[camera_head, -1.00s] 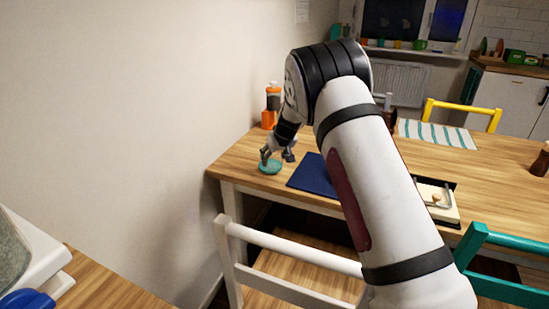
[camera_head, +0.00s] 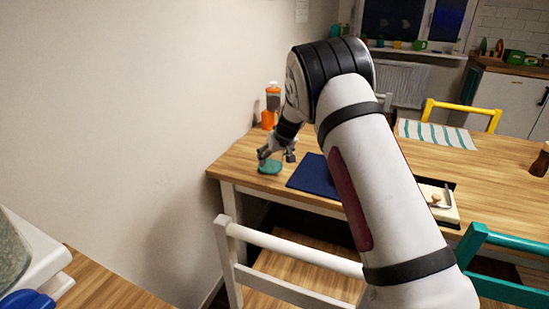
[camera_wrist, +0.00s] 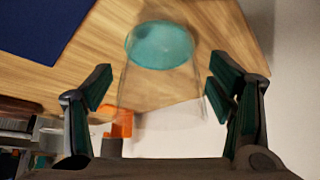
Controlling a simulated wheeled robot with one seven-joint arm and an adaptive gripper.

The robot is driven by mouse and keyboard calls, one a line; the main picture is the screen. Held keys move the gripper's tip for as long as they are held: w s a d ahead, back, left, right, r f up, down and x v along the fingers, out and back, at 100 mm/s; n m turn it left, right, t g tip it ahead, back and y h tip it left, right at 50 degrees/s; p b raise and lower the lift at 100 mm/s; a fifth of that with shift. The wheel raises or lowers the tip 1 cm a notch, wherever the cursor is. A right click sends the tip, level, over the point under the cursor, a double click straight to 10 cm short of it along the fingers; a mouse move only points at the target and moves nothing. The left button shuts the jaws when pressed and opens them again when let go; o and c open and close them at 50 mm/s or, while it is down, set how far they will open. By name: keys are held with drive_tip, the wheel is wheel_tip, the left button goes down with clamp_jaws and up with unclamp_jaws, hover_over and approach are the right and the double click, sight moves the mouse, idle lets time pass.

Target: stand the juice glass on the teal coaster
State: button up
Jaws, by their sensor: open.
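The teal coaster (camera_head: 270,168) lies near the left end of the wooden table. It also shows in the wrist view (camera_wrist: 160,46), seen through the clear juice glass (camera_wrist: 150,88). The glass looks upright, with its base over the coaster and its wider end toward my wrist. I cannot make the glass out in the head view. My gripper (camera_head: 276,156) is just above the coaster. In the wrist view its fingers (camera_wrist: 160,88) are open on both sides of the glass, with a visible gap at each side.
A dark blue mat (camera_head: 316,175) lies right of the coaster. An orange bottle (camera_head: 271,105) stands behind it near the wall. A white chair (camera_head: 290,250) stands at the table's front. A tray (camera_head: 438,202) and a striped mat (camera_head: 436,133) lie farther right.

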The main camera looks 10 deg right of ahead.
drive_tip(key=p+v, duration=0.1)
drive_tip(key=v, duration=1.1)
drive_tip(key=s+a+r+g, duration=0.1)
drive_tip(key=s+r, duration=0.3)
drive_tip(key=s, duration=0.4)
drive_tip(key=s+a+r+g+y, duration=0.1)
drive_tip(key=s+r, duration=0.4)
drive_tip(key=s, duration=0.4)
drive_tip(key=s+a+r, duration=0.1)
drive_tip(key=s+r, duration=0.3)
drive_tip(key=s, duration=0.4)
drive_tip(key=s+d+f+m+g+h, duration=0.1)
drive_tip(key=s+f, duration=0.3)
drive_tip(key=s, duration=2.5)
drive_tip(key=shift+s+d+m+g+h, duration=0.25)
drive_tip(key=shift+m+g+h, duration=0.2)
drive_tip(key=shift+g, duration=0.45)
drive_tip(key=shift+r, duration=0.1)
wheel_tip(320, 180, up, 12)
drive_tip(key=t+p, duration=0.2)
drive_tip(key=p, duration=0.9)
drive_tip(key=shift+d+r, duration=0.15)
drive_tip(key=shift+r, duration=0.05)
